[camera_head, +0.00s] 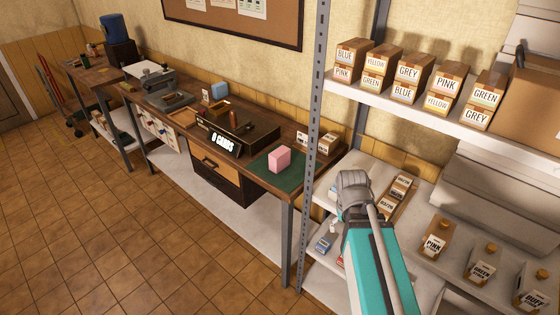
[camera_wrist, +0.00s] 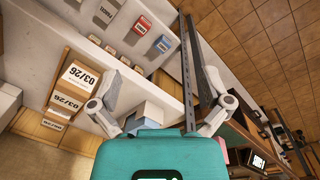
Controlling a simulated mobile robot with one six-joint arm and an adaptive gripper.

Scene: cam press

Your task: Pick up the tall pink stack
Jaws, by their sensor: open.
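The tall pink stack (camera_head: 279,158) is a pink block standing on a green mat (camera_head: 262,170) near the right end of the long workbench. My gripper (camera_wrist: 163,78) shows in the wrist view with its two grey fingers spread wide and nothing between them. It is by the shelf rack, apart from the pink stack. In the head view my teal arm covers part of the lower shelves, and my fingers cannot be made out there.
The shelf rack (camera_head: 312,130) stands right of the workbench, its upright close to the mat. A black "0 CARDS" unit (camera_head: 222,140) stands left of the mat. The tiled floor in front is clear.

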